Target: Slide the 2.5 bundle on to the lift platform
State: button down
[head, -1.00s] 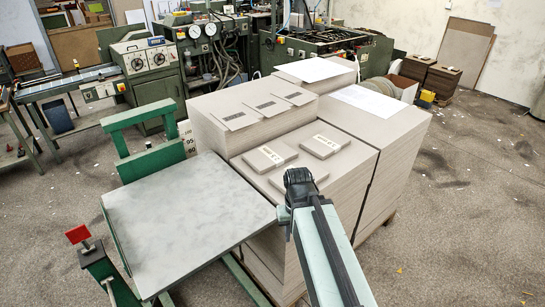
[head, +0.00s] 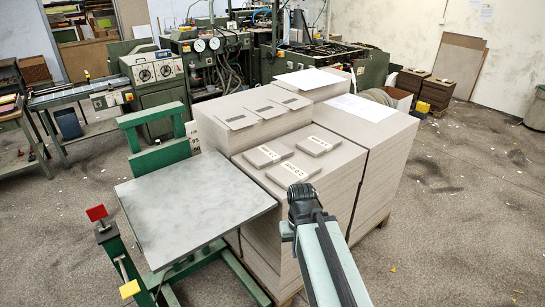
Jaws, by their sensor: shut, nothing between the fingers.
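Three small grey board bundles with pale printed labels lie flat on the lower front board stack (head: 340,172): a left one (head: 257,158), a right one (head: 321,142) and a front one (head: 281,177). The labels are too small to read, so I cannot tell which is the 2.5 bundle. The lift platform (head: 190,210) is a bare grey plate on a green frame, left of the stack. My gripper (head: 299,190) is shut and empty, in front of the front bundle in the picture. I cannot tell its height over the stack edge.
A higher stack behind holds several thin labelled sheets (head: 262,108). Taller stacks with white paper (head: 360,107) stand at the back right. A green post with a red piece (head: 97,212) stands left of the platform.

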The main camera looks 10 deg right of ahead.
aim_at(262, 156)
jog(key=u, duration=3.6)
jog(key=k, duration=1.55)
jog(key=z, duration=1.55)
jog(key=i, duration=1.1)
jog(key=u, duration=0.1)
